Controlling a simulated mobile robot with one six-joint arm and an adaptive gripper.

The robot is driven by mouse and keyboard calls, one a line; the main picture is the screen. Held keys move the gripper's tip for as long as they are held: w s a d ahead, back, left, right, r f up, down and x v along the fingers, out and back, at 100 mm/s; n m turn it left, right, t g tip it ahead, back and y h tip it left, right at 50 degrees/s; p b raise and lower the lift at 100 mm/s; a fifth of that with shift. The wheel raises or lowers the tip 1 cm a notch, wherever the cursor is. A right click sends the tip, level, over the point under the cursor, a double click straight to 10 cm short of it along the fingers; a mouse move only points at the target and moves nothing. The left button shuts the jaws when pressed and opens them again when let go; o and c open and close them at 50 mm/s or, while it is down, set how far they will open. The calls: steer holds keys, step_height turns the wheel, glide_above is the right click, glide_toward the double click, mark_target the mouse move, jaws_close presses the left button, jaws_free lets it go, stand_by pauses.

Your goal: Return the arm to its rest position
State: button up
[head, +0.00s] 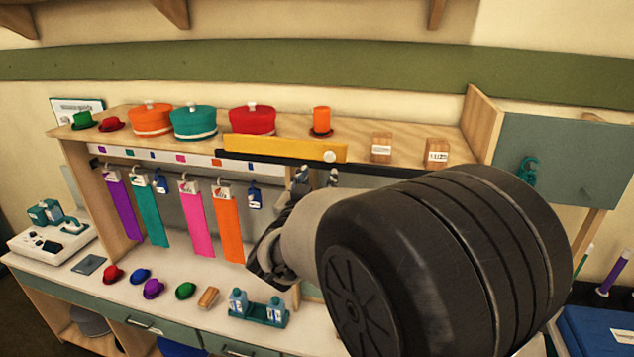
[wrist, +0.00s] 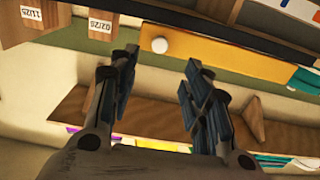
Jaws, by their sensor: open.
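My gripper (head: 317,177) is raised in front of the shelf in the head view, just below the yellow bar with a pale round knob. My dark arm link hides much of the right half of that view. In the wrist view, the two fingers of my gripper (wrist: 161,66) stand apart with nothing between them. The yellow bar (head: 285,148) lies along the shelf's front edge, and its knob (wrist: 159,45) shows just beyond the fingertips in the wrist view. I cannot tell whether they touch.
A grey panel (head: 570,150) stands right.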

steer(key=shift+f, duration=0.1)
steer(key=s+d+f+n+g+y+b, duration=0.1)
steer(key=s+d+f+g+b, duration=0.3)
steer(key=s+f+b, duration=0.4)
steer(key=s+d+f+n+g+y+b, duration=0.1)
steer(key=s+d+f+g+b, duration=0.3)
steer(key=s+f+b, duration=0.5)
steer(key=s+d+f+n+g+y+b, duration=0.1)
steer(key=s+d+f+g+y+b, duration=0.2)
steer(key=s+f+b, duration=0.6)
steer(key=s+f+g, duration=0.1)
steer(key=s+f, duration=0.3)
steer(key=s, duration=0.3)
steer(key=s+d+f, duration=0.1)
steer(key=s+f, duration=0.3)
steer(key=s, duration=0.3)
steer(key=shift+s+f+g, duration=0.4)
